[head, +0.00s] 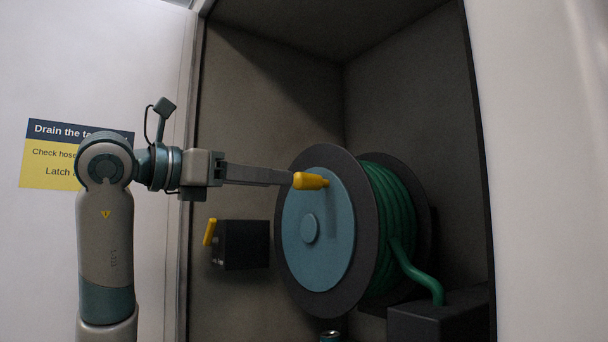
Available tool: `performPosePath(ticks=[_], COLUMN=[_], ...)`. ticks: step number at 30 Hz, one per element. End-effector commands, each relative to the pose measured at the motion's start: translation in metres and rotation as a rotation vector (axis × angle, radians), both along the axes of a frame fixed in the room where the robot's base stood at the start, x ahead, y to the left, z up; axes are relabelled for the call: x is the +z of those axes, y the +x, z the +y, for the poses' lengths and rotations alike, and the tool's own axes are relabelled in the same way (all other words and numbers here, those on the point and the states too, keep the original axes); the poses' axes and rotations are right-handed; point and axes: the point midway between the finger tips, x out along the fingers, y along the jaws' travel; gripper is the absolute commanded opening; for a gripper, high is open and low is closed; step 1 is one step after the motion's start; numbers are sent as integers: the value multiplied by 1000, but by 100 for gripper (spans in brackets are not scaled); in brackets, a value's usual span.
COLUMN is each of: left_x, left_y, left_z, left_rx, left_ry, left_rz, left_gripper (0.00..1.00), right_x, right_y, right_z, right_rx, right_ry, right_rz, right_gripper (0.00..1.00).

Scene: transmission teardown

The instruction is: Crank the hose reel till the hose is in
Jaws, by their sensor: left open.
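The hose reel (345,274) has a dark flange with a blue disc on its face and stands inside an open compartment. Green hose (391,208) is wound on its drum, and a length runs down at the right towards a dark box. A yellow crank handle (311,181) sticks out from the upper part of the blue disc. My left gripper (292,179) reaches in from the left, with its fingertips at the free end of the handle. It is open; whether the fingers touch the handle cannot be told. My right gripper is not in view.
Another dark box (438,318) stands at lower right. A sign (50,152) hangs on the left wall. The compartment's upper space is free.

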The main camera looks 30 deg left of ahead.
Motion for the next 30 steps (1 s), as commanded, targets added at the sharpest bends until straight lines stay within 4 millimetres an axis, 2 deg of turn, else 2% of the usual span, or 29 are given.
performPosePath(ticks=[6,13,19,28,29,30], left_x=[3,2,0,0,0,0], left_y=[38,67,77,78,78,78], left_z=[-14,-25,-28,-28,-28,-28], left_rx=[-2,-1,0,1,1,1], left_ry=[-1,-2,0,0,0,0], left_rz=[3,2,1,0,0,0], left_gripper=[44,44,44,44,39,30], right_x=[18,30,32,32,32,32], right_y=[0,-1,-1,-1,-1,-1], right_z=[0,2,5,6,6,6], right_rx=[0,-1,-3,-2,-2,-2], right_ry=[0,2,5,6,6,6], right_rz=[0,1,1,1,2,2], right_gripper=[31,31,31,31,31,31])
